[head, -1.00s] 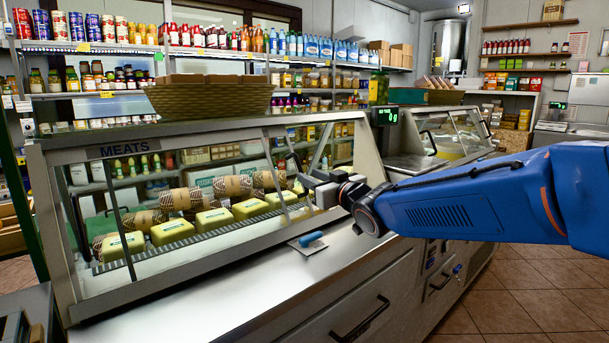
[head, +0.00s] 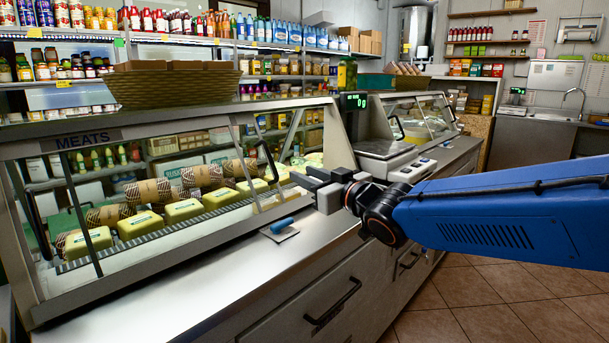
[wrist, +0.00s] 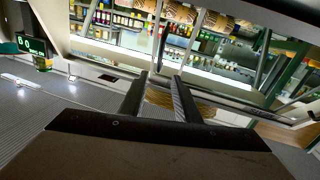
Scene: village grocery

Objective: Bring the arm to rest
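My gripper (head: 314,188) is at the end of my blue arm, which reaches in from the right in the head view. It is above the steel counter ledge, in front of the glass meats case (head: 86,140). In the wrist view the two dark fingers (wrist: 161,88) stand apart with nothing between them, so the gripper is open and empty.
A scraper with a blue handle (head: 282,225) lies on the counter ledge (head: 190,272). A scale with a green display (head: 354,101) stands behind my gripper. A wicker basket (head: 172,90) sits on the case. Tiled floor (head: 480,310) is clear at lower right.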

